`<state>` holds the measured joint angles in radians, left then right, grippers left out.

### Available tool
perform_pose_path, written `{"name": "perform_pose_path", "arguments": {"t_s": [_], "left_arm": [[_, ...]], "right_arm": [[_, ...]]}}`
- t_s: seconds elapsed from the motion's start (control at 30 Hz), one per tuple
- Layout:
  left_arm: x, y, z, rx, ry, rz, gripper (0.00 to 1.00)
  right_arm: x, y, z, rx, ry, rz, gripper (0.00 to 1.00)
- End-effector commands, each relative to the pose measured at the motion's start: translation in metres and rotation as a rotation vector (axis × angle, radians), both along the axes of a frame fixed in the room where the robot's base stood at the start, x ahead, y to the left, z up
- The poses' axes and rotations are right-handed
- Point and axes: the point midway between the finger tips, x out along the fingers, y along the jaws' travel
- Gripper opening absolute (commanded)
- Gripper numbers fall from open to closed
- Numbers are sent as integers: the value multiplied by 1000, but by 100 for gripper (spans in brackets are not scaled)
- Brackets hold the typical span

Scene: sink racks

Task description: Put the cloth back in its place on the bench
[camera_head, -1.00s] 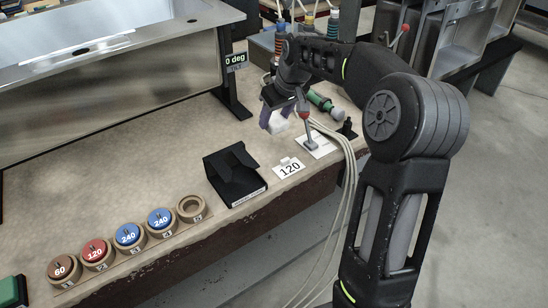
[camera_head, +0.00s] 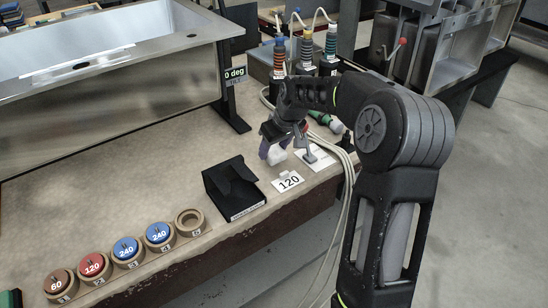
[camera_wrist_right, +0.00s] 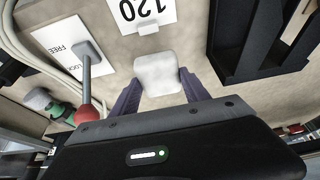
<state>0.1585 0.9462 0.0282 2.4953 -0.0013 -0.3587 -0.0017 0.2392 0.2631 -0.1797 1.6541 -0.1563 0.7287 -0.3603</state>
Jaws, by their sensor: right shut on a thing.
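The cloth is a small white folded pad (camera_wrist_right: 157,73), held between the purple fingers of my right gripper (camera_wrist_right: 160,96) in the right wrist view. In the head view the cloth (camera_head: 276,156) shows as a pale patch at the fingertips of my right gripper (camera_head: 273,147), low over the bench (camera_head: 140,190), between the black holder and the lever plate. I cannot tell whether the cloth touches the bench. My left gripper is not in view.
A white "120" card (camera_head: 288,181) and a black open holder (camera_head: 233,190) stand close by. A lever on a white plate (camera_head: 318,160) is right of the gripper. Numbered rings with coloured discs (camera_head: 125,252) line the front edge. Cables (camera_head: 347,185) hang beyond.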

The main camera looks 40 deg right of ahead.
Motion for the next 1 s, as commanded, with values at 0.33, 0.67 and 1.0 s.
{"name": "perform_pose_path", "arguments": {"t_s": [0.33, 0.67, 1.0], "left_arm": [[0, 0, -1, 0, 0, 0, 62], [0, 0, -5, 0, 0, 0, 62], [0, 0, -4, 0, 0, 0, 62]], "right_arm": [[0, 0, -38, 0, 0, -1, 16], [0, 0, -42, 0, 0, -1, 54], [0, 0, -41, 0, 1, -1, 75]]}}
